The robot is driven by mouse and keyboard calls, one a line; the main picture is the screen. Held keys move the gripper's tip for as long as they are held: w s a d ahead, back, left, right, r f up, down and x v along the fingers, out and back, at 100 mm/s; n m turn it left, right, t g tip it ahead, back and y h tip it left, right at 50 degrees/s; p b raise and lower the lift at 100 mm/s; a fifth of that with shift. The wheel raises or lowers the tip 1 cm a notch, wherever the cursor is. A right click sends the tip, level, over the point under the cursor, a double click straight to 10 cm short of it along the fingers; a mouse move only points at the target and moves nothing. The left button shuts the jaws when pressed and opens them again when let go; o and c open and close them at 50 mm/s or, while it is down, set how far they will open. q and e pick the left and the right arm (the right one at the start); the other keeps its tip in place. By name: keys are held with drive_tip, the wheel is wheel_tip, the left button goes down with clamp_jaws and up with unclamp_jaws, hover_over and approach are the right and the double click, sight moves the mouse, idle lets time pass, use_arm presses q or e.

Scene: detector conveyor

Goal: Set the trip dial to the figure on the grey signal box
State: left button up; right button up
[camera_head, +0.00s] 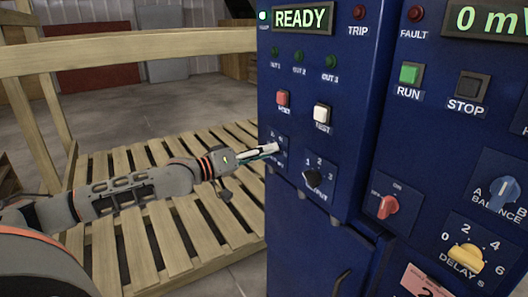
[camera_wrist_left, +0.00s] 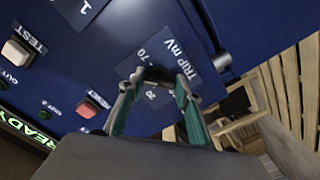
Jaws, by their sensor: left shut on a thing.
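The trip dial (camera_wrist_left: 158,74) is a small dark knob on the blue panel, next to the label "TRIP mV". In the left wrist view it sits between the two green-padded fingers of my left gripper (camera_wrist_left: 157,84), which is shut on it. Figures around it include 70 and 20; other marks are partly hidden, and I cannot tell where its pointer stands. In the head view my left gripper (camera_head: 276,148) reaches the cabinet's left edge and covers the dial. The grey signal box is not in view. My right gripper is not in view.
The blue cabinet (camera_head: 345,130) bears a "READY" display (camera_head: 303,18), a red reset button (camera_head: 283,97), a white test button (camera_head: 321,114), a black output knob (camera_head: 312,178) and a red switch (camera_head: 388,206). A wooden pallet (camera_head: 130,235) and rail (camera_head: 150,48) lie left.

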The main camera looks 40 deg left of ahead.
use_arm(q)
drive_tip(key=shift+f+m+p, duration=0.1)
drive_tip(key=shift+m+p, duration=1.55)
drive_tip(key=shift+m, duration=2.45)
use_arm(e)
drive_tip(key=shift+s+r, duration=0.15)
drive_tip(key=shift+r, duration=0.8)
use_arm(q)
drive_tip(key=shift+f, duration=0.1)
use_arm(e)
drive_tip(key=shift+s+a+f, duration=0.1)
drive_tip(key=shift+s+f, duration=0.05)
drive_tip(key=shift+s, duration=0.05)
use_arm(q)
drive_tip(key=o, duration=1.1)
drive_tip(key=shift+s, duration=0.15)
drive_tip(key=v, duration=1.1)
drive_tip(key=shift+s, duration=0.35)
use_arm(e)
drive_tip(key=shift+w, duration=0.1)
